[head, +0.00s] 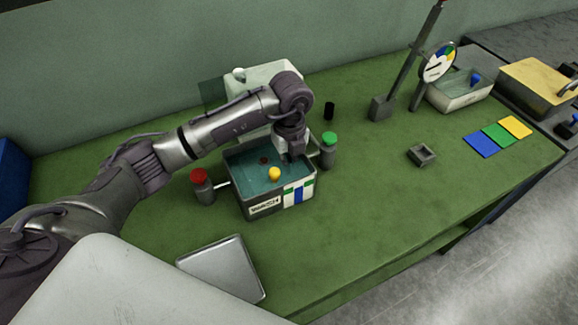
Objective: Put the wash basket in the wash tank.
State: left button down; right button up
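The wash tank (265,206) is an open-topped box with teal inside, a label and blue, white and green stripes on its front. It stands on the green bench. A yellow round knob or ball (274,174) and a small dark red spot show inside it. I cannot make out a wash basket for certain; whether the yellow piece belongs to it is unclear. My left gripper (291,153) points down at the tank's back right corner. Its fingertips are hidden, so I cannot tell whether it holds anything. My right gripper is out of view.
A red-capped bottle (202,188) and a green-capped bottle (328,151) flank the tank. A metal tray (224,268) lies in front. A small grey square holder (421,155), coloured cards (497,134), a post with a dial (438,63) and a pale bin (458,101) stand to the right.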

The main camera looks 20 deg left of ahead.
pick_arm(q)
jog(key=shift+f, duration=0.95)
jog(key=c, duration=1.6)
grip_release()
jog(key=shift+f, duration=0.1)
